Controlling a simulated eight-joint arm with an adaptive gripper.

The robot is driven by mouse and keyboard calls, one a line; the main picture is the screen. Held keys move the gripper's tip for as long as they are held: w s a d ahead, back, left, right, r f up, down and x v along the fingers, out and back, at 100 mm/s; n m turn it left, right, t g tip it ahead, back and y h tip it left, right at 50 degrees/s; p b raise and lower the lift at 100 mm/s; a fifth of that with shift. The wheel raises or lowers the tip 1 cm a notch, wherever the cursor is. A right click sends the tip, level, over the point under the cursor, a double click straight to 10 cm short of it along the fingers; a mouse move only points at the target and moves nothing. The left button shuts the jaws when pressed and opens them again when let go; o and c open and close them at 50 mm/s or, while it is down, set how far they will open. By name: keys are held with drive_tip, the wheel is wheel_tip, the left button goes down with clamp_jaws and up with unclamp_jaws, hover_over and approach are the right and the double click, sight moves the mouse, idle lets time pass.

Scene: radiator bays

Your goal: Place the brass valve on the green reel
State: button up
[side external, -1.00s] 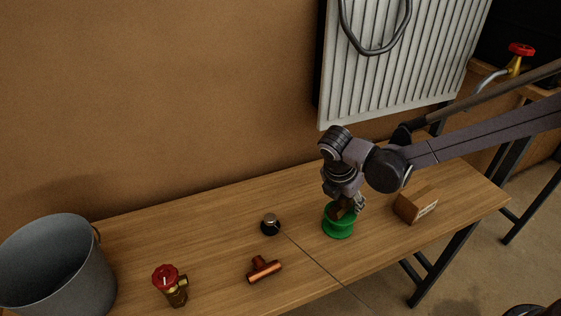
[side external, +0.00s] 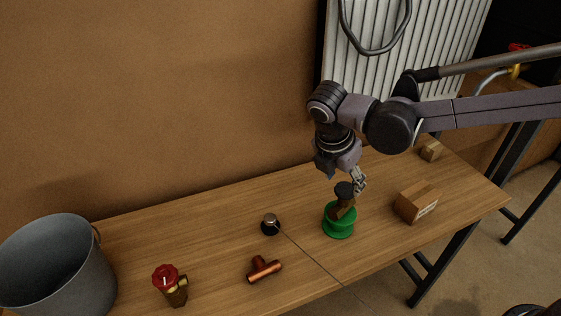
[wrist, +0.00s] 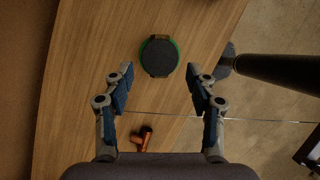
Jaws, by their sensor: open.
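A brass-brown valve (side external: 344,205) with a round black top stands on the green reel (side external: 338,226). In the wrist view the black top (wrist: 159,56) covers most of the reel, and a green rim (wrist: 178,48) shows around it. Brass ends stick out at two sides. My gripper (side external: 357,181) is just above the valve, apart from it as far as I can tell. In the wrist view my gripper (wrist: 160,76) has its fingers spread wide with nothing between them. A second brass valve (side external: 176,295) with a red handwheel stands at the front left of the bench.
A copper tee (side external: 264,269) and a dark round knob (side external: 270,224) lie left of the reel. A cardboard box (side external: 416,204) stands right of it, with a small block (side external: 430,150) behind. A grey bucket (side external: 60,265) is far left. A radiator (side external: 400,70) hangs behind.

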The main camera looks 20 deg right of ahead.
drive_tip(key=shift+v, duration=0.85)
drive_tip(key=shift+r, duration=0.2)
drive_tip(key=shift+s+d+r+m, duration=0.15)
drive_tip(key=shift+d+r+m, duration=0.05)
drive_tip(key=shift+d+m, duration=0.2)
drive_tip(key=s+d+m+t+y, duration=0.2)
drive_tip(key=s+d+m, duration=0.4)
drive_tip(key=m, duration=0.5)
drive_tip(key=s+d+m+t+y, duration=0.2)
drive_tip(key=s+d+m, duration=0.3)
drive_tip(key=d+m, duration=0.5)
drive_tip(key=shift+s+m+t, duration=0.4)
drive_tip(key=shift+t, duration=0.4)
